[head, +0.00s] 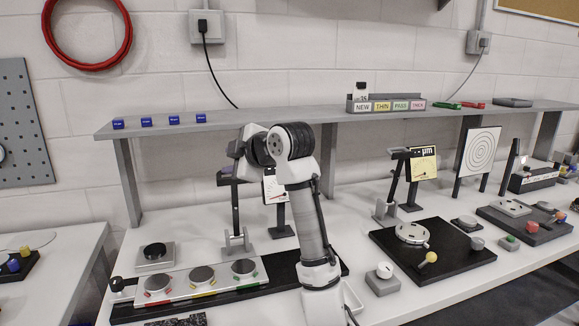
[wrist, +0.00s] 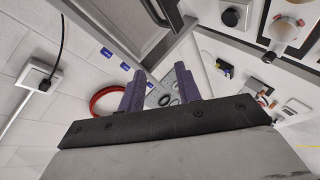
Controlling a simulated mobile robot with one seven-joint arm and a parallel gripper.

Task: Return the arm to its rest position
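My arm (head: 315,225) rises from the front of the white bench, folds at a high elbow and reaches left. My gripper (head: 228,178) is in front of the shelf, small and partly hidden by my own wrist in the head view. In the wrist view, the two dark purple fingers of my gripper (wrist: 160,90) stand apart with nothing held between them. Beyond the gap are a grey pegboard and a red hose ring, both at a distance.
A grey shelf (head: 360,112) runs behind my arm, bearing small blue blocks and a labelled bin (head: 388,105). Below are a panel with three round discs (head: 202,280), an upright stand (head: 236,238) and a black plate fixture (head: 455,255). Open air lies left of my gripper.

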